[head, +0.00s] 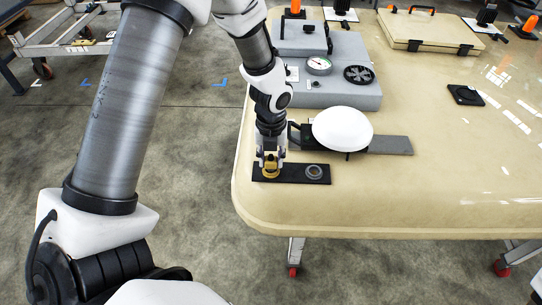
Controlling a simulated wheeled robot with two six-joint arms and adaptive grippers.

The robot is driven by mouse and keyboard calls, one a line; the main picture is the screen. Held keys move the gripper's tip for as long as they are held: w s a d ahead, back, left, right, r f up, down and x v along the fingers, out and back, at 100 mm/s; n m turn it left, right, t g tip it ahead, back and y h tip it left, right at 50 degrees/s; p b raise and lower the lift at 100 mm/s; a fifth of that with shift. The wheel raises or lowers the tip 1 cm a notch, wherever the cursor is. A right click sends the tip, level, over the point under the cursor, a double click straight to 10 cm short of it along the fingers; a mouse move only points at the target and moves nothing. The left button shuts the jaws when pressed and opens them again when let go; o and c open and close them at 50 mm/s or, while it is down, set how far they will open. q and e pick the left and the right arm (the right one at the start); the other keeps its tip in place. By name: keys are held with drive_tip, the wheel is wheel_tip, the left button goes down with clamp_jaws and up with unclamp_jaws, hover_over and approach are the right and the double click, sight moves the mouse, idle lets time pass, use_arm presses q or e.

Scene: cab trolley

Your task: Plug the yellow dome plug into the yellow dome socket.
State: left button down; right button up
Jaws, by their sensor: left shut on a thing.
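A small yellow plug (271,173) is between the fingers of my left gripper (270,163), at the left end of a flat black plate (293,174). The gripper points down and is shut on the plug. Its fingers hide part of the plug, and I cannot tell whether the plug rests in the plate or just above it. A grey ring-shaped socket (314,171) sits at the right end of the same plate. A white dome (342,128) stands behind the plate on a dark grey strip. I cannot make out a separate yellow socket. My right gripper is not in view.
A grey box (338,89) with a gauge (319,66) and a black round vent stands behind the dome. A beige case (430,30) and a black pad (466,95) lie on the cream trolley top (450,190). The right front of the top is clear.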

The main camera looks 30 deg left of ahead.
sight(271, 158)
use_arm(q)
drive_tip(key=shift+f, duration=0.55)
drive_tip(key=c, duration=0.7)
unclamp_jaws()
drive_tip(key=shift+r, duration=0.1)
wheel_tip(271, 158, up, 12)
drive_tip(key=shift+f, duration=0.1)
drive_tip(key=shift+o, duration=0.3)
drive_tip(key=o, duration=0.6)
drive_tip(key=shift+o, duration=0.2)
